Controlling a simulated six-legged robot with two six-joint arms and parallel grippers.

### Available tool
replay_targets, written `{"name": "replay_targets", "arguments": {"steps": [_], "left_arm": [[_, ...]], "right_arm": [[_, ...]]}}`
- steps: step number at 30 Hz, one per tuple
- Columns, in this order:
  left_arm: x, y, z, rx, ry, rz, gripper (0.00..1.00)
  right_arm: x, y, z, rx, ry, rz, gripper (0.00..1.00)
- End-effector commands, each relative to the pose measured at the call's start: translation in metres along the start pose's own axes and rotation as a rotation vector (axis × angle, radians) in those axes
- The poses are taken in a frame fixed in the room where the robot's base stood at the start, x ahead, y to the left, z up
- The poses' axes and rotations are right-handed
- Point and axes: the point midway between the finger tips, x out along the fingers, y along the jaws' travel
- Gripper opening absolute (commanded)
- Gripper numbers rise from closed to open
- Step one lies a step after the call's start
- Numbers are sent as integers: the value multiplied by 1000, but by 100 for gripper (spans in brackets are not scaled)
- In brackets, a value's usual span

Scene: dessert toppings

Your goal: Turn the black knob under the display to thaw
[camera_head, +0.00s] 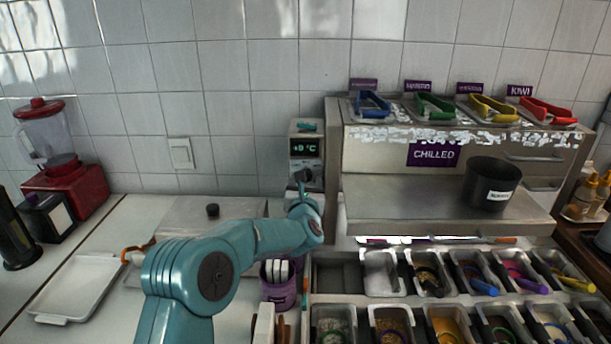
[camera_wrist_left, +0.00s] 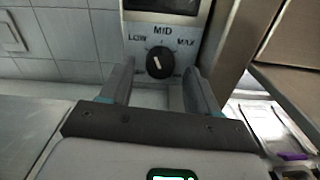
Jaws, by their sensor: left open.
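The black knob (camera_wrist_left: 159,62) sits on a pale panel under a display, with LOW, MID and MAX printed around its upper side; small lettering below is partly hidden. A short white mark shows on its face, near upright and tilted slightly left. In the head view the display (camera_head: 305,147) reads +9 °C on a narrow unit beside the chilled counter. My left gripper (camera_wrist_left: 158,75) is open, one finger on each side of the knob in the wrist view, with gaps to it. In the head view my left arm hides the unit's lower part. My right gripper is out of view.
The steel chilled counter (camera_head: 430,200) stands close right of the unit, with a black pot (camera_head: 491,184) on it. A purple cup (camera_head: 279,291) and topping bins are below. A white tray (camera_head: 75,287) and red blender (camera_head: 68,185) are left.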

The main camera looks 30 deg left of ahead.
Motion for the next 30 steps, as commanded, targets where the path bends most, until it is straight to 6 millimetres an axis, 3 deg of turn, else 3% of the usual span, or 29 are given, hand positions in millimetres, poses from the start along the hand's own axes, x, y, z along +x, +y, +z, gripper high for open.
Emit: {"name": "replay_targets", "arguments": {"steps": [4, 13, 14, 18, 19, 30], "left_arm": [[10, 1, 0, 0, 0, 1, 61], [12, 1, -1, 1, 0, 0, 61], [12, 1, -1, 1, 0, 0, 55], [12, 1, 0, 0, 0, 0, 9], [12, 0, 0, 0, 0, 0, 5], [12, 0, -3, 62, -3, 0, 5]], "right_arm": [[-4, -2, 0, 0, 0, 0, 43], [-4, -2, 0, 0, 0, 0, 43], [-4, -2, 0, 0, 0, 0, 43], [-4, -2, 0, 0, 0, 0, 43], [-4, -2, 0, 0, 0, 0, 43], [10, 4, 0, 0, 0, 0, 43]]}}
